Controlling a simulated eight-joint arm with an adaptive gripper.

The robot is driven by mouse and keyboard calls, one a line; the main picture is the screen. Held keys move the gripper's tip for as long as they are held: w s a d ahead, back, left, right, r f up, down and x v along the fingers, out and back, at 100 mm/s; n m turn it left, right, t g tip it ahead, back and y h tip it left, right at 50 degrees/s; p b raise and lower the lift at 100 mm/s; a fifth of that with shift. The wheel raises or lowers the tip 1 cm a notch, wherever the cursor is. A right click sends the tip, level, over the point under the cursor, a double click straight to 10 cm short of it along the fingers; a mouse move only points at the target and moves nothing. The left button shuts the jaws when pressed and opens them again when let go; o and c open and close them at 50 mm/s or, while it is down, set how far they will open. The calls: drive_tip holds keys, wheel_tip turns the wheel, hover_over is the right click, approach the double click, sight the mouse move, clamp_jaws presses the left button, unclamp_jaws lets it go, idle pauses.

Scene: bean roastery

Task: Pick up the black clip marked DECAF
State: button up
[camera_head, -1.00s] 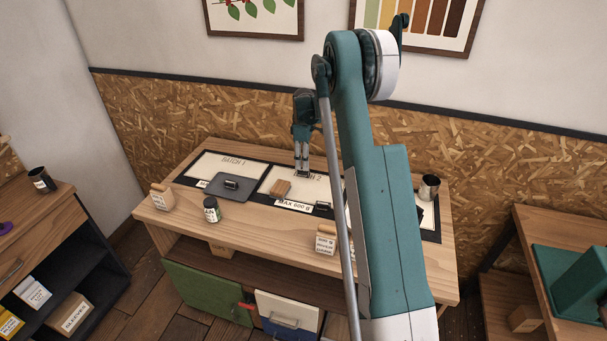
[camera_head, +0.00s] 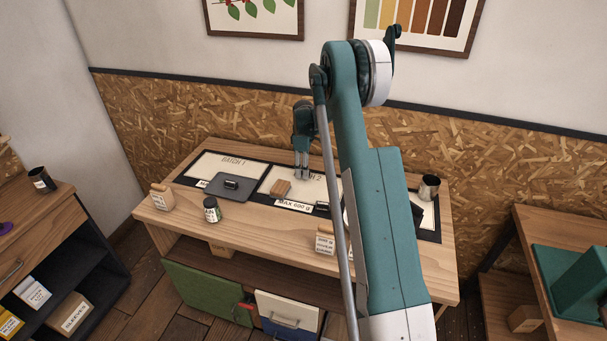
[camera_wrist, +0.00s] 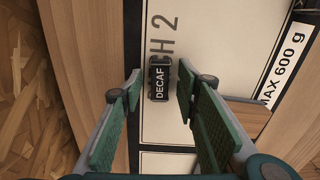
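The black DECAF clip (camera_wrist: 160,82) lies on the pale BATCH 2 panel, over part of its printed lettering, in the wrist view. My gripper (camera_wrist: 160,88) is open, with one finger on each side of the clip and a visible gap on both sides. In the head view my gripper (camera_head: 301,177) points down over the back of the middle panel, and its fingers hide the clip there. I cannot tell how far the fingertips are above the panel.
A wooden block (camera_head: 281,187) sits just in front of my gripper. Other dark clips are on the grey tray (camera_head: 216,194) and near the MAX 600 g label (camera_head: 293,205). A jar (camera_head: 212,210) stands at the bench front, and a metal cup (camera_head: 428,187) at right.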

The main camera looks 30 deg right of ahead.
drive_tip(key=c, duration=0.7)
drive_tip(key=shift+c, duration=0.2)
wheel_tip(320, 180, up, 10)
idle(0.4)
idle(0.5)
